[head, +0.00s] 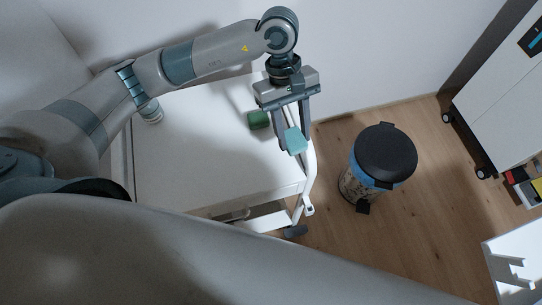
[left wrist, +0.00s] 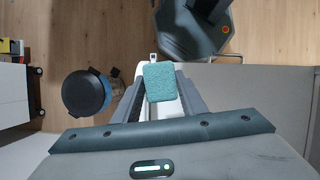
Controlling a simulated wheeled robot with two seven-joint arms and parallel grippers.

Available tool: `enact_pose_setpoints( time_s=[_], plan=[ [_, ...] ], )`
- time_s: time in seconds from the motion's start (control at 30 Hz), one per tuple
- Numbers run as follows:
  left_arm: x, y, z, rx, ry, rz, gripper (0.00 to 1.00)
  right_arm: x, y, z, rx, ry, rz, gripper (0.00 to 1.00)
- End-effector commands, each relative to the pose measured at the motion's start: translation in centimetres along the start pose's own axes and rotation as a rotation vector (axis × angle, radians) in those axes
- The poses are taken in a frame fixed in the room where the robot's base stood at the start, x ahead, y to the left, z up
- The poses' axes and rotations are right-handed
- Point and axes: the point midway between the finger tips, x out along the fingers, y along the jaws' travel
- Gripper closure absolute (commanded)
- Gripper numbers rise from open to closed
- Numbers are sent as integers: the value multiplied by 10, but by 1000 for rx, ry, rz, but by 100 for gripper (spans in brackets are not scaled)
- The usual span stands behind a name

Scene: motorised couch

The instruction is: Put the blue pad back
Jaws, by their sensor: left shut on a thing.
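The blue pad (head: 296,141) is a small teal block in the head view, held at the tips of my left gripper (head: 292,137) above the right edge of the white table. In the left wrist view the pad (left wrist: 159,82) shows as a textured teal square between the two fingers of my left gripper (left wrist: 158,88). The white table (head: 200,165) lies under the left arm. A green object (head: 258,119) sits on the table just left of the gripper. My right gripper is in neither view.
A bin with a black lid (head: 386,152) stands on the wooden floor right of the table. A small bottle or can (head: 152,112) stands on the table, partly behind my arm. A white cabinet on wheels (head: 498,100) is at the far right. The table's middle is clear.

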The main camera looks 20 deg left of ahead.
Motion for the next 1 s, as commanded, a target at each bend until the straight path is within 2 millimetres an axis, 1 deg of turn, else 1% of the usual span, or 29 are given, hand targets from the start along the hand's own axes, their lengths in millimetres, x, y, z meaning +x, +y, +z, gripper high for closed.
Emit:
enact_pose_setpoints(
  time_s=[0.03, 0.2, 0.3, 0.4, 0.57, 0.87, 1.0],
  plan=[
    [9, 5, 11, -74, -10, 32, 86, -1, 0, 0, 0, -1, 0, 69],
    [24, 21, 29, -335, -7, 141, 86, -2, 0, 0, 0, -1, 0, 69],
    [29, 27, 34, -455, -4, 190, 86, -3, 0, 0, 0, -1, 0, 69],
    [32, 30, 37, -536, -2, 223, 86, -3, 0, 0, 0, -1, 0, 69],
    [33, 32, 38, -589, 2, 244, 86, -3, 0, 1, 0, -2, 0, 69],
    [33, 32, 37, -590, 2, 244, 86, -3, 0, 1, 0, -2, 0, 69],
    [34, 28, 33, -591, 1, 243, 86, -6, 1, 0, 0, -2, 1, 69]
  ],
)
